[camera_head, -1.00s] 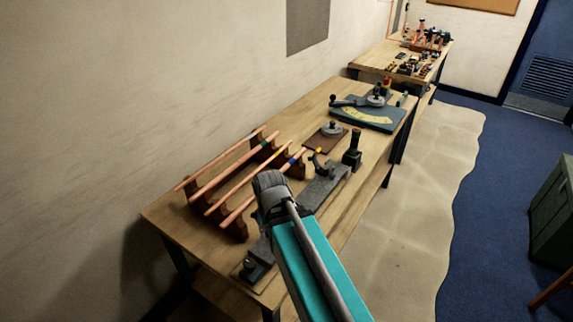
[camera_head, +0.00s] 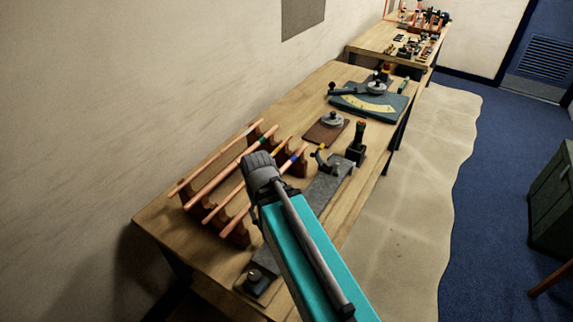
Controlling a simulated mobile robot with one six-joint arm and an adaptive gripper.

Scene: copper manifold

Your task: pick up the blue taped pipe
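The blue taped pipe (camera_head: 297,155) is a copper pipe with a blue band near its far end. It lies on the wooden rack (camera_head: 191,200) as the rightmost of the pipes there. My arm's grey joint hides its middle part, and its near end shows at the lower left of that joint. My arm reaches in from the bottom of the picture over the right side of the rack. My gripper cannot be seen, so I cannot tell whether it touches the pipe.
Other copper pipes (camera_head: 205,164), with green and yellow bands among them, lie beside it. A grey bench tool (camera_head: 325,187) stands close on the right. Further back are a round fixture (camera_head: 333,119) and a blue-green bending plate (camera_head: 368,107). The wall is on the left.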

